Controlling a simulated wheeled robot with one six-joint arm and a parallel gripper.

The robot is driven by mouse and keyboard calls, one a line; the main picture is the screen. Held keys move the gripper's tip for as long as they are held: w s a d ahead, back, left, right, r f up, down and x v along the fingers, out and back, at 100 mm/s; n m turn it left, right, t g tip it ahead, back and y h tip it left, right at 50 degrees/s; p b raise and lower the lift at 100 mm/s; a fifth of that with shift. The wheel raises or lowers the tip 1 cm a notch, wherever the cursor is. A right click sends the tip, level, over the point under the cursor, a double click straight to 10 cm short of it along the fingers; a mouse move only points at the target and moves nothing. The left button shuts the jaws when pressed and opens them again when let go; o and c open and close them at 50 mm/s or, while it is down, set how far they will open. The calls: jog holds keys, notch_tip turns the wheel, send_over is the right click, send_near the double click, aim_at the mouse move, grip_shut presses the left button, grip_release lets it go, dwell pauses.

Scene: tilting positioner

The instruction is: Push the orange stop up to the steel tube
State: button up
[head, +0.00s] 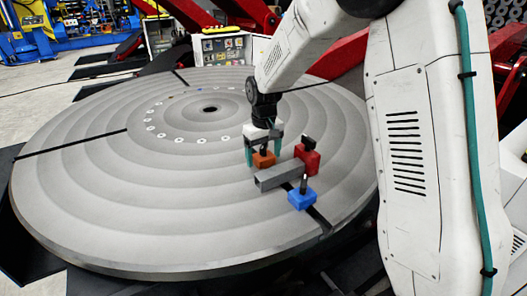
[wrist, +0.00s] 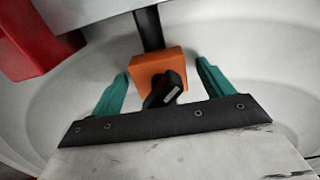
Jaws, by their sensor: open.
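The orange stop (head: 264,159) sits on the round grey table, on the far side of the steel tube (head: 279,177). In the head view it looks close to the tube; the exact gap is hard to tell. My gripper (head: 263,158) is open and low over the stop, with one teal finger on each side. In the wrist view, the orange stop (wrist: 152,67) with its dark handle lies between the fingertips of my gripper (wrist: 163,67). The left finger looks nearer to it than the right. A dark slot runs from the stop toward the top of that view.
A red block (head: 307,158) stands at the tube's right end and shows at the left in the wrist view (wrist: 38,42). A blue stop (head: 301,199) is on the tube's near side. The round table (head: 110,195) is bare to the left.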

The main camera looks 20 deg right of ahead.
aim_at(271, 160)
jog(key=c, duration=1.5)
jog(key=shift+s, duration=0.15)
jog(key=shift+s+d, duration=0.2)
jog(key=shift+s, duration=0.65)
jog(key=shift+s, duration=0.15)
jog(key=shift+s+d, duration=0.15)
jog(key=shift+s, duration=0.6)
jog(key=shift+s+d, duration=0.1)
jog(key=shift+s, duration=0.3)
jog(key=o, duration=1.9)
jog(key=shift+o, duration=0.2)
